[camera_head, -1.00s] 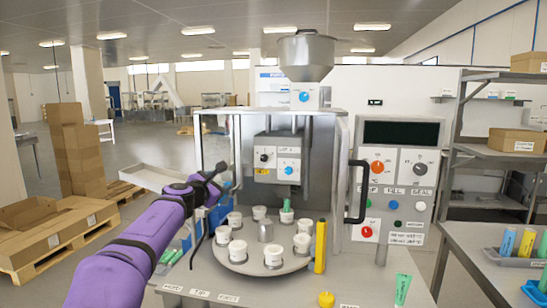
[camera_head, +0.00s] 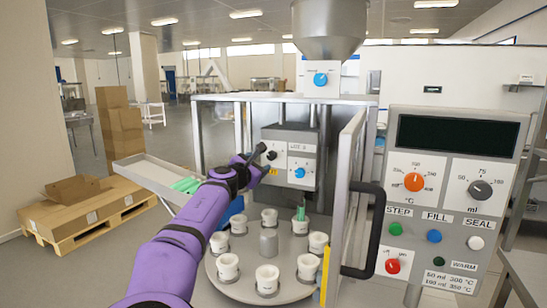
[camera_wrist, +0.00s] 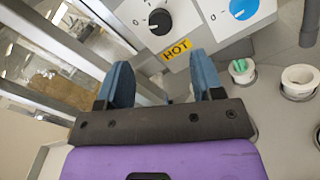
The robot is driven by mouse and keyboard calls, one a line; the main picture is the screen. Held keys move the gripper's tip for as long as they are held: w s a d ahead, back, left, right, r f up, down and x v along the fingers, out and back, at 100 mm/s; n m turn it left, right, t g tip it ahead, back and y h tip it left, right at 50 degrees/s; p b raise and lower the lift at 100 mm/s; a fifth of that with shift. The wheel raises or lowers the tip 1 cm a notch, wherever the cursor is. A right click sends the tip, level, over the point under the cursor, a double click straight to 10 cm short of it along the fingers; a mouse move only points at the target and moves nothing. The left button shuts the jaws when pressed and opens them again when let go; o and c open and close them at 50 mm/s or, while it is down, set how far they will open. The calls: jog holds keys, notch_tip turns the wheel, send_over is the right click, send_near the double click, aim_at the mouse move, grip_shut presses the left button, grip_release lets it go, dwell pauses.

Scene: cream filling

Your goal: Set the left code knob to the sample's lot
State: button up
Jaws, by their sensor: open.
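The left code knob (camera_head: 272,155) is a black dial on the grey code box (camera_head: 289,135) inside the machine. In the wrist view the black knob (camera_wrist: 158,21) lies ahead of and above my fingertips, apart from them. My gripper (camera_head: 259,160) is just left of the box in the head view. In the wrist view my gripper (camera_wrist: 162,78) has its two blue fingers wide apart with nothing between them. A blue knob (camera_head: 300,172) is right of the black one. I cannot tell which item is the sample, and its lot is not readable.
A round turntable (camera_head: 238,289) with several white cups is below the box; one cup holds a green tube (camera_head: 301,212). A clear guard with a black handle (camera_head: 364,231) stands right. A yellow HOT label (camera_wrist: 176,49) sits below the black knob. A control panel (camera_head: 451,195) is further right.

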aim_at(270, 156)
jog(key=x, duration=0.9)
jog(key=shift+w, duration=0.1)
jog(key=c, duration=0.9)
